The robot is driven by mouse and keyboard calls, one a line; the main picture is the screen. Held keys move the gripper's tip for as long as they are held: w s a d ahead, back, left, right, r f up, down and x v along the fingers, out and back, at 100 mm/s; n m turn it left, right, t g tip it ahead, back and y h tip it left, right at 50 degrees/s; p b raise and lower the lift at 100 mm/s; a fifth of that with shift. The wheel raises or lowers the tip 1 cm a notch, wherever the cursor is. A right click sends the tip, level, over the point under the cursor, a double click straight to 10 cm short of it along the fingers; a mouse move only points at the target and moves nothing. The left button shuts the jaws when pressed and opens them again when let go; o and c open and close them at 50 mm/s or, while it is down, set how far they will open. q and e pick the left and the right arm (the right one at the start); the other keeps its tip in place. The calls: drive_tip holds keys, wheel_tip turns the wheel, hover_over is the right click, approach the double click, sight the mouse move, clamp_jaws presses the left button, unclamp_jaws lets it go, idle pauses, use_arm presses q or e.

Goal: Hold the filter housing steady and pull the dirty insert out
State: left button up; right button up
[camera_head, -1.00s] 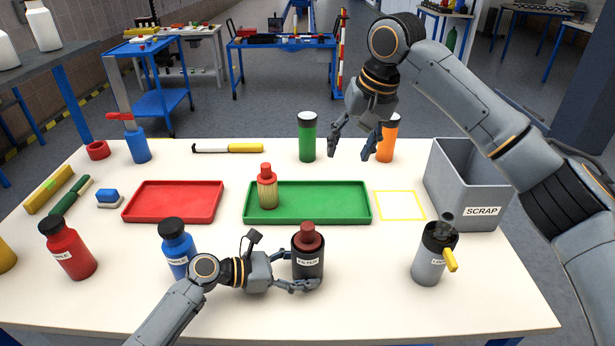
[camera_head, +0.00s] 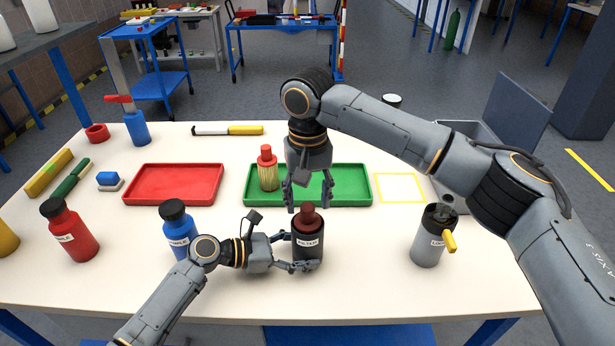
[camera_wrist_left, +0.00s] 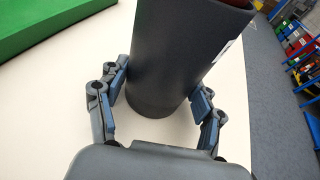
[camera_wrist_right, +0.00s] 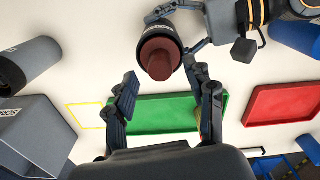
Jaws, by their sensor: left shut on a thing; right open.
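The filter housing (camera_head: 308,243) is a black labelled cylinder standing upright on the white table. The dark red dirty insert (camera_head: 308,217) sticks out of its top. My left gripper (camera_head: 302,266) is shut around the lower housing; the left wrist view shows its fingers on both sides of the dark cylinder (camera_wrist_left: 178,60). My right gripper (camera_head: 308,203) is open and empty, pointing down above and just behind the insert. In the right wrist view the insert (camera_wrist_right: 158,58) lies beyond the open fingertips (camera_wrist_right: 165,85), apart from them.
A green tray (camera_head: 345,187) behind the housing holds a cream filter with a red top (camera_head: 267,170). A red tray (camera_head: 172,184), a yellow outlined square (camera_head: 400,188) and a grey bin (camera_wrist_right: 35,130) are nearby. A blue bottle (camera_head: 180,230) stands left, a grey canister (camera_head: 430,240) right.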

drive_tip(key=shift+f, duration=1.35)
drive_tip(key=shift+c, duration=0.4)
clamp_jaws()
wheel_tip(320, 180, up, 12)
idle(0.5)
use_arm(q)
drive_tip(key=o, duration=1.1)
drive_tip(key=shift+a, duration=0.1)
